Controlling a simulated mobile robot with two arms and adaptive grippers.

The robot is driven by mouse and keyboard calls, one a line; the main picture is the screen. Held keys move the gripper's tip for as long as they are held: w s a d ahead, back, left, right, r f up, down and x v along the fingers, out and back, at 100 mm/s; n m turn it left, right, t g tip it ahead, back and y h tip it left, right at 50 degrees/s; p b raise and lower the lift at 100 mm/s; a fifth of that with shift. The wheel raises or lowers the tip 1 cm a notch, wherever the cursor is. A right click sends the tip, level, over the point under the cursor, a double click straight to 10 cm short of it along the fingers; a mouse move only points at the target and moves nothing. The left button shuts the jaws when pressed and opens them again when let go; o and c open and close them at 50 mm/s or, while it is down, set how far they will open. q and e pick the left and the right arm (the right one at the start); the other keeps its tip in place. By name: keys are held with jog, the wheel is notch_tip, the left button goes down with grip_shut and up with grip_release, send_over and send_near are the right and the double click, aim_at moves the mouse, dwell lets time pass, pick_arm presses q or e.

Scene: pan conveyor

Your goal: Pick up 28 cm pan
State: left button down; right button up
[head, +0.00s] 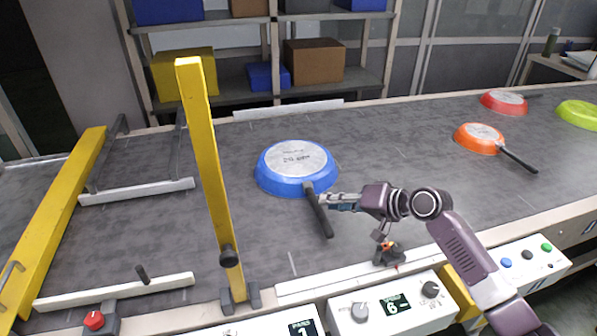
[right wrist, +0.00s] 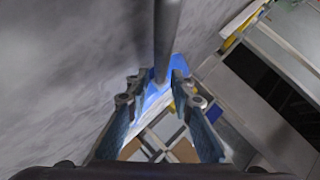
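A blue pan (head: 296,163) lies upside down on the grey conveyor, its pale base marked with a size I cannot read surely. Its black handle (head: 319,212) points toward the front. My right gripper (head: 328,201) comes in from the right, its fingertips at the handle. In the right wrist view the fingers (right wrist: 160,75) are spread apart, with the handle (right wrist: 167,35) between or just beyond their tips. I cannot tell whether they touch it. Part of the blue pan (right wrist: 158,92) shows behind the fingers. My left gripper is not in view.
An orange pan (head: 480,138), a red pan (head: 504,101) and a green pan (head: 579,114) lie farther right. A yellow post (head: 207,170) stands left of the blue pan. Control panels (head: 386,307) line the front edge. The belt between the blue and orange pans is clear.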

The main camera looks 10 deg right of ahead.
aim_at(316, 198)
jog(key=x, duration=0.6)
jog(key=shift+w+r+p, duration=0.15)
jog(key=shift+w+p, duration=0.05)
jog(key=shift+p, duration=0.1)
grip_shut()
jog(key=shift+w+r, duration=0.15)
jog(key=shift+r, duration=0.15)
